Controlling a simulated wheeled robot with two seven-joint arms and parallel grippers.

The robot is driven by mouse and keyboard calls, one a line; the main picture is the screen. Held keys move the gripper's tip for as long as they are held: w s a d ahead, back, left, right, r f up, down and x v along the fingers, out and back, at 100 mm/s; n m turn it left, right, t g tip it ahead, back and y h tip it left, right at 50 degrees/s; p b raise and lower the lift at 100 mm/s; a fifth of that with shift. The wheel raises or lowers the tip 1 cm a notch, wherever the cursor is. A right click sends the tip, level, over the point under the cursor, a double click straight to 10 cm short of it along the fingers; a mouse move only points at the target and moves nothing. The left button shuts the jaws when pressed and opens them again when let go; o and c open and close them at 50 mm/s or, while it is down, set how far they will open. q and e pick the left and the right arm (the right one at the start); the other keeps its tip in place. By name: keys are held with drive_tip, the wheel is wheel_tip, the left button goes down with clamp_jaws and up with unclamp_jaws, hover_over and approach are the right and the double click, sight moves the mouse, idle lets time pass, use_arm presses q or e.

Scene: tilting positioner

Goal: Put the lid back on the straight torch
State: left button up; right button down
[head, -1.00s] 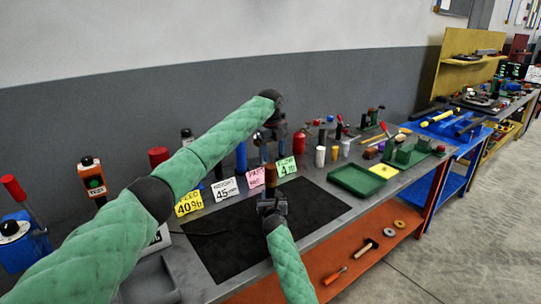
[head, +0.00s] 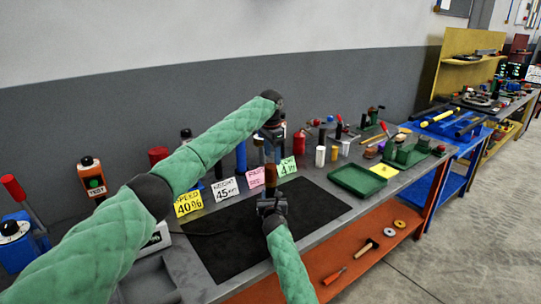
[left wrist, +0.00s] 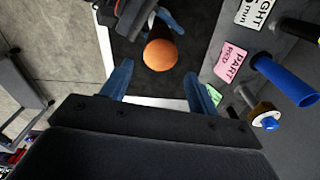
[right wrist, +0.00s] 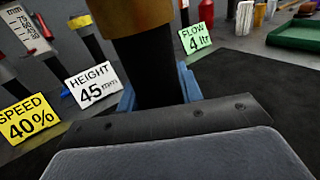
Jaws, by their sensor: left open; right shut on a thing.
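My right gripper (head: 270,205) is shut on a dark upright cylinder (right wrist: 150,70), which seems to be the torch, above the black mat. A brass-coloured collar (right wrist: 128,14) circles its upper part in the right wrist view. Its round orange-brown top (left wrist: 160,55) shows in the left wrist view, and its brown side (head: 270,177) in the head view. My left gripper (head: 272,152) is open and empty, pointing down just above that top, which lies ahead between its fingers. I cannot tell which piece is the lid.
The black mat (head: 225,250) is mostly clear. Behind it stand cards, including a yellow speed card (head: 188,203) and a green flow card (right wrist: 195,38), and several cylinders, one blue (left wrist: 287,82). A green tray (head: 357,180) lies to the right.

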sight(271, 166)
use_arm(q)
drive_tip(key=n, duration=0.7)
drive_tip(key=shift+s+a, duration=0.1)
drive_tip(key=shift+a, duration=0.05)
drive_tip(key=n, duration=0.4)
drive_tip(key=shift+a+f, duration=0.1)
drive_tip(key=n, duration=0.4)
drive_tip(key=shift+s+a, duration=0.1)
drive_tip(key=shift+f, duration=0.15)
drive_tip(key=shift+f, duration=3.95)
